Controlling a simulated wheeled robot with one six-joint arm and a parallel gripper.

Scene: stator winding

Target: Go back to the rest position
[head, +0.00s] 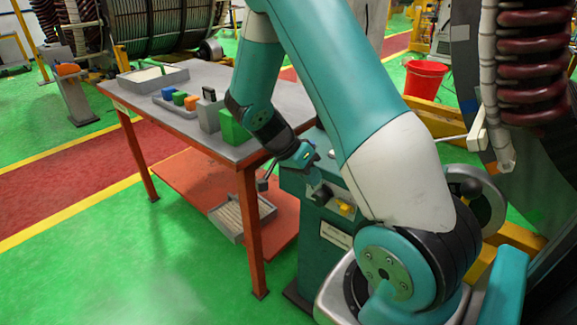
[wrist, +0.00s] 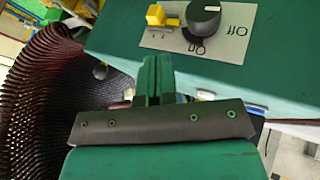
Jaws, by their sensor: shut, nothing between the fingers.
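My gripper (wrist: 153,80) shows in the wrist view with its two green fingers together and nothing between them. It is in front of a green control box (wrist: 120,35) with a grey panel carrying a black rotary knob (wrist: 203,17) and a yellow switch (wrist: 160,16). The fingertips appear just short of the panel in the picture; whether they touch the box I cannot tell. My fingertips are hard to make out there.
A grey-topped table (head: 165,125) with a red frame stands left of the control box, holding a tray (head: 152,79), coloured blocks and a green block (head: 232,128). A lower tray (head: 243,217) sits on its shelf. Red coils (head: 533,70) stand at right. Green floor at left is open.

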